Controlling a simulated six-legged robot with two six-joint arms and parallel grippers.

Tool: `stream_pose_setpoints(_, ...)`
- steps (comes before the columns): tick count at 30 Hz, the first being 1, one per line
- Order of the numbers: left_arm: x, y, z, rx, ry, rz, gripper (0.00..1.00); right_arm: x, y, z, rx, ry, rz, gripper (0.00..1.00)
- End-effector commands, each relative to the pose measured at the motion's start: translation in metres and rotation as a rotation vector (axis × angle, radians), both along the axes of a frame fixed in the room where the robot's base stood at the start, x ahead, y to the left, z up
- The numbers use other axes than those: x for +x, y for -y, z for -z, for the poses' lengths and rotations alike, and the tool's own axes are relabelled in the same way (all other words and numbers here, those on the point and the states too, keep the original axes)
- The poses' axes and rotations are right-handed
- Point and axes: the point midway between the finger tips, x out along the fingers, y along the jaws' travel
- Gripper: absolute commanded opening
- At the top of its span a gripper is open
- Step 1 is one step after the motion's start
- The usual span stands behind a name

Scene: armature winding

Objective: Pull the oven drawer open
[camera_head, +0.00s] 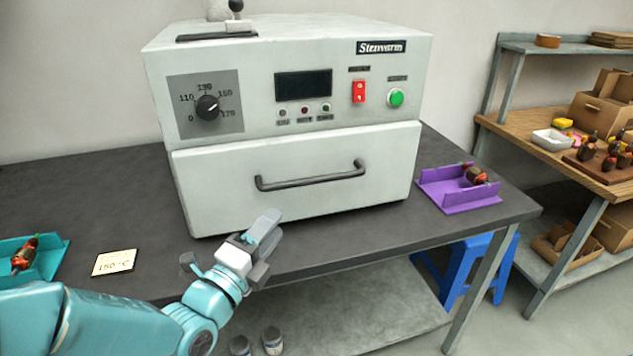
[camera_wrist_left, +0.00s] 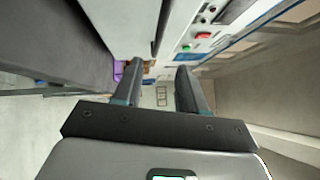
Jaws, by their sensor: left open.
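The oven (camera_head: 290,80) is a white box on the dark table with a dial, a dark display and buttons. Its drawer (camera_head: 240,205) is the lower front panel and looks shut. A dark bar handle (camera_head: 310,177) crosses its middle. My left gripper (camera_head: 262,235) is open and empty in front of the drawer's lower left part, below and left of the handle and apart from it. In the left wrist view the two fingers (camera_wrist_left: 160,85) stand apart with nothing between them, and the oven's front lies beyond them. My right gripper is not in view.
A purple tray (camera_head: 460,203) with an armature stands right of the oven. A teal tray (camera_head: 48,262) with an armature and a card (camera_head: 115,262) marked 150 °C lie at left. A blue stool (camera_head: 465,265) and a wooden shelf bench (camera_head: 560,155) stand at right.

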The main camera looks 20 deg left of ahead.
Motion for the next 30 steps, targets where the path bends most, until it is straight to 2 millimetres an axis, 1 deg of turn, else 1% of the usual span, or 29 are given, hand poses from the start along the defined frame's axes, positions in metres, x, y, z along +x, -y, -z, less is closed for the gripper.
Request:
stream_pose_setpoints(1,0.009,0.003,-0.003,0.0,-0.001,0.003,0.41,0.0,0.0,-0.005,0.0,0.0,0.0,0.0)
stream_pose_setpoints(12,0.098,0.023,-0.015,-0.002,-0.003,0.006,0.41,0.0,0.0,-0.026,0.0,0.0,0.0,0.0)
stream_pose_setpoints(15,0.119,0.027,-0.018,-0.001,-0.002,0.006,0.41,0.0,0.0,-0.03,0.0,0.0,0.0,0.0)
stream_pose_setpoints(18,0.135,0.031,-0.019,-0.001,-0.002,0.007,0.41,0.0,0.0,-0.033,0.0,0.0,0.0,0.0)
stream_pose_setpoints(23,0.148,0.033,-0.02,-0.001,-0.003,0.006,0.41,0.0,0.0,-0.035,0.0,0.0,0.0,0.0)
stream_pose_setpoints(30,0.151,0.034,-0.019,-0.002,-0.003,0.006,0.41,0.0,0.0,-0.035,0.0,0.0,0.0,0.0)
